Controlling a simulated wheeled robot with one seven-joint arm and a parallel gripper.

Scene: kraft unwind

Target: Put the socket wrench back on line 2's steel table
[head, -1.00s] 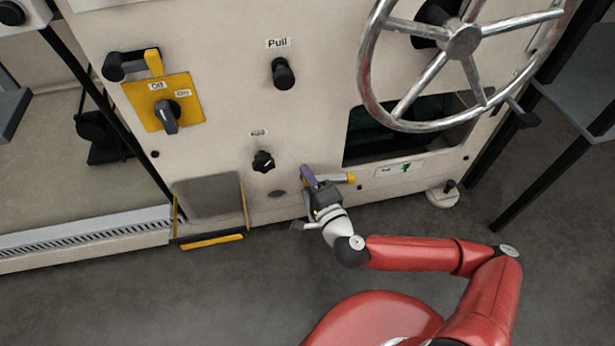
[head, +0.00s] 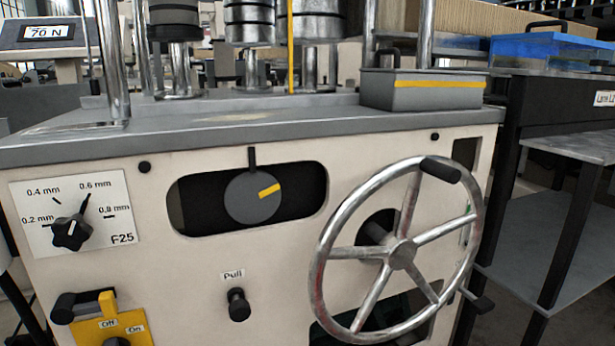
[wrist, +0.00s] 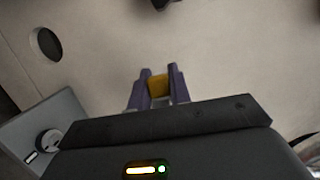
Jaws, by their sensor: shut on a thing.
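My gripper (wrist: 158,72) shows in the wrist view, its two purple fingers shut on a small yellow piece (wrist: 159,87). The wrist view does not show whether this is part of the socket wrench; the rest of it is hidden. A pale machine panel lies beyond the fingers. At the right of the head view stands a table (head: 539,123) with a dark frame and a label (head: 604,98) that seems to read "Line L2". A blue-topped bin (head: 553,48) stands on it. My gripper is outside the head view.
The pale machine (head: 190,270) fills the middle of the head view, with a large handwheel (head: 402,254) jutting out and a black Pull knob (head: 238,305). A grey box (head: 422,90) with a yellow stripe sits on its top. Grey shelves stand at the right.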

